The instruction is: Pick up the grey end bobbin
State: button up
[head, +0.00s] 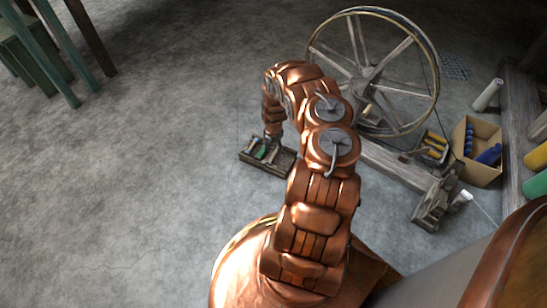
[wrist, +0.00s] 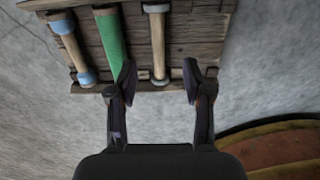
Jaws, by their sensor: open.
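The grey end bobbin (wrist: 158,42) has a bare wooden shaft and pale grey ends, and lies in a dark wooden tray (wrist: 203,30). My gripper (wrist: 158,72) is open and empty in the wrist view. Its fingertips stand to either side of the bobbin's near end in the picture; I see no contact with it. In the head view the tray (head: 244,154) lies on the floor beneath my gripper (head: 272,137), and the grey end bobbin cannot be made out clearly there.
In the tray, a green bobbin (wrist: 109,40) and a blue-ended bobbin (wrist: 71,45) lie left of the grey end one. A large spoked wheel (head: 371,73) on a wooden frame stands right of the tray. A cardboard box (head: 482,172) stands further right.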

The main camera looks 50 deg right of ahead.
aim_at(273, 154)
jog(key=shift+w+d+f+b, duration=0.1)
jog(key=shift+d+f+b, duration=0.05)
jog(key=shift+f+b, duration=2.1)
jog(key=shift+f+p, duration=0.25)
jog(key=shift+p, duration=0.15)
grip_shut()
jog(key=c, duration=0.9)
grip_release()
